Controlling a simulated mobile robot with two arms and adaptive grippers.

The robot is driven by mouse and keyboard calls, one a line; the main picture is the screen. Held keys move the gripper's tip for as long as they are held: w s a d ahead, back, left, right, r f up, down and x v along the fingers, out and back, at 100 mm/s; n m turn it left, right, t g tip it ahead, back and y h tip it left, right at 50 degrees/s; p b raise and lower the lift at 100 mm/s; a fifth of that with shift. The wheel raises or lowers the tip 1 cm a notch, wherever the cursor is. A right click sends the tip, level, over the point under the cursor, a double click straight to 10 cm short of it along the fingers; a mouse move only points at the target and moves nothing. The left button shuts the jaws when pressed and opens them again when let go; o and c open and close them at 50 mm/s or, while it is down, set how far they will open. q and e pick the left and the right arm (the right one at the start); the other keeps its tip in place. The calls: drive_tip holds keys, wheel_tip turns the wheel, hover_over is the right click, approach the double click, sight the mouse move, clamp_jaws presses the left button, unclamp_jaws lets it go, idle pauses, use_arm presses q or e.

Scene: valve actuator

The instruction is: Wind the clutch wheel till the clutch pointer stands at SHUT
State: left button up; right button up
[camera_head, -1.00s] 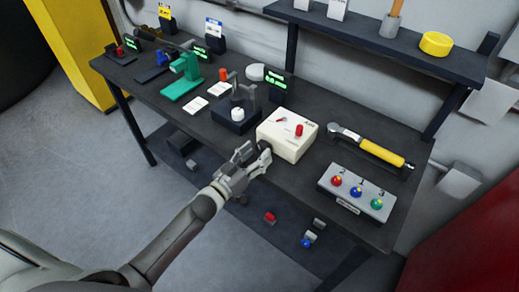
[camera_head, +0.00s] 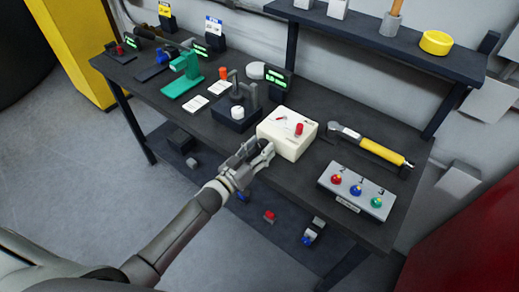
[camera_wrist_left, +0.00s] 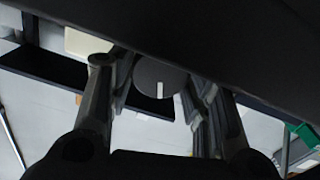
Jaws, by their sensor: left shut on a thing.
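The clutch box is a cream-white block (camera_head: 290,138) at the front edge of the bench. Its top carries a small red pointer (camera_head: 281,119) and a red knob (camera_head: 299,128); the lettering is too small to read. The clutch wheel (camera_wrist_left: 158,74) is a dark round knob with a white mark, seen between my fingers in the left wrist view. My left gripper (camera_head: 259,151) is at the box's front face, shut on the wheel; its fingers hide the wheel in the head view. My right gripper is not in view.
A yellow-handled hammer (camera_head: 368,145) and a grey panel with coloured buttons (camera_head: 356,190) lie right of the box. A dark stand with a white knob (camera_head: 237,112) and a green fixture (camera_head: 184,77) stand to its left. The upper shelf (camera_head: 378,48) overhangs the bench's back.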

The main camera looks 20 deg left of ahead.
use_arm(q)
drive_tip(key=m, duration=0.4)
idle(0.3)
drive_tip(key=o, duration=0.7)
drive_tip(key=shift+s, duration=0.15)
drive_tip(key=v, duration=1.1)
drive_tip(key=shift+s+a+r, duration=0.1)
drive_tip(key=shift+s+a, duration=0.05)
drive_tip(key=shift+s, duration=0.25)
